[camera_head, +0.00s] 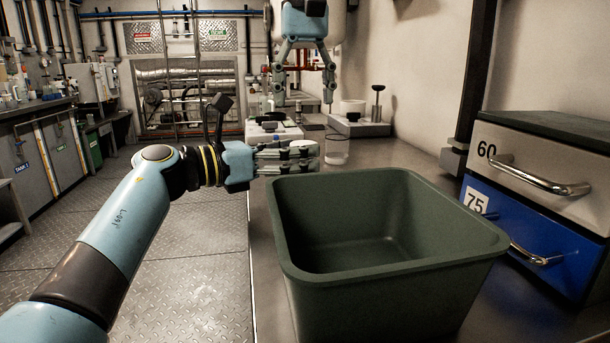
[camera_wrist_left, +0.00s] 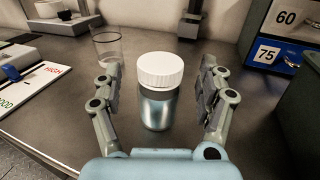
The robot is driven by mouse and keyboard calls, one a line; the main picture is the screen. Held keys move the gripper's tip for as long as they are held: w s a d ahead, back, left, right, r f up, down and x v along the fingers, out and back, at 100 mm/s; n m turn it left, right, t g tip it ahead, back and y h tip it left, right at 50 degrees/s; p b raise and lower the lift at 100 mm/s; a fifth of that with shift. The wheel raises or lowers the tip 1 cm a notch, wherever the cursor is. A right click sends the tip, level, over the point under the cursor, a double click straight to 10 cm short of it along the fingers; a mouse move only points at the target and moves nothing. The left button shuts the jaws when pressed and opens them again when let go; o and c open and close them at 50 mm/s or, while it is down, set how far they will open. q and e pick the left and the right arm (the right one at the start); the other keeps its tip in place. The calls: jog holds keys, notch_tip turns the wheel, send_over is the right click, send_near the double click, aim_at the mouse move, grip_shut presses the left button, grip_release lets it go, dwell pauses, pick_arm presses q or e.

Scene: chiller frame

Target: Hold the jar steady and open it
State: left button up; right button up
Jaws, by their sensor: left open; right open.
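The jar (camera_wrist_left: 156,108) is a metallic grey cylinder with a white ribbed lid (camera_wrist_left: 160,70). It stands upright on the metal bench in the left wrist view, with the lid on. My left gripper (camera_head: 318,156) is open and level over the bench. In its wrist view the two fingers stand on either side of the jar, with gaps on both sides. In the head view the left gripper largely hides the jar. My right gripper (camera_head: 303,98) is open and empty, pointing down from above, farther back than the left one.
A deep, empty dark green bin (camera_head: 390,270) stands in front on the bench. Drawers marked 60 (camera_head: 530,165) and 75 (camera_head: 520,235) are at right. A clear glass (camera_wrist_left: 106,46) stands behind the jar to the left. A labelled board (camera_wrist_left: 40,95) lies farther left.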

pick_arm(q)
jog(key=shift+x, duration=1.15)
grip_shut()
jog(key=shift+c, duration=0.4)
grip_release()
jog(key=shift+a, duration=0.1)
